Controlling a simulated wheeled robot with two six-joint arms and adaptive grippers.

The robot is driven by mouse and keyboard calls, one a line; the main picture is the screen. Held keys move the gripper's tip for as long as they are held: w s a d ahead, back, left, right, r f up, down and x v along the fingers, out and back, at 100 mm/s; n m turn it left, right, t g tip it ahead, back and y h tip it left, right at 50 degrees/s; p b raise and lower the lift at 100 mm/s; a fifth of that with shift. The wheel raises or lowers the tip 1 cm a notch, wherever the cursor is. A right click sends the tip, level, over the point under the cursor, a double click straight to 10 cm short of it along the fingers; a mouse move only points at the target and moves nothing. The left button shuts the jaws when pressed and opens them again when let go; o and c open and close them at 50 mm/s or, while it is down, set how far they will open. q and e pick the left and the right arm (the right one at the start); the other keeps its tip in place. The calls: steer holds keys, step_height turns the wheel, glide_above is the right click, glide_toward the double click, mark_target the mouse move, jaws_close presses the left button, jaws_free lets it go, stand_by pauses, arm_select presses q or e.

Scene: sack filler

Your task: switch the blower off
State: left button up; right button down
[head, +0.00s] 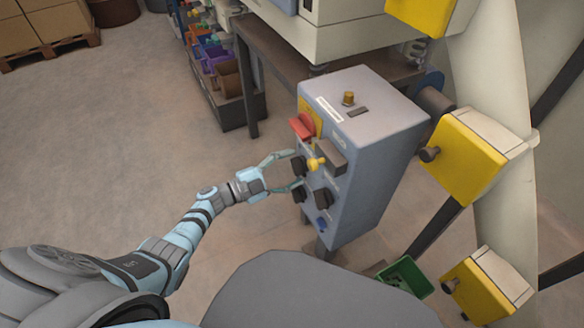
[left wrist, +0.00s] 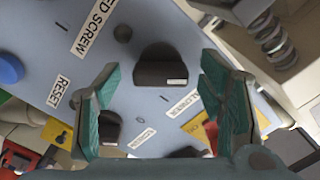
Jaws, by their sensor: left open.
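The grey control box (head: 375,150) stands right of centre in the head view. In the left wrist view a dark knob (left wrist: 160,68) lies ahead, between the open fingers (left wrist: 160,90). I cannot tell whether they touch it. Which knob is the blower's cannot be read surely. My right gripper is out of view.
In the wrist view a second dark knob (left wrist: 108,128) sits beside the left finger, and the blue button (left wrist: 10,67) near a RESET label. Yellow blocks (head: 465,155) on a pale post stand right of the box. Open floor (head: 110,150) lies to the left.

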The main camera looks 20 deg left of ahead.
arm_select(q)
steer(key=v, duration=1.1)
steer(key=shift+s, duration=0.2)
steer(key=shift+o, duration=0.4)
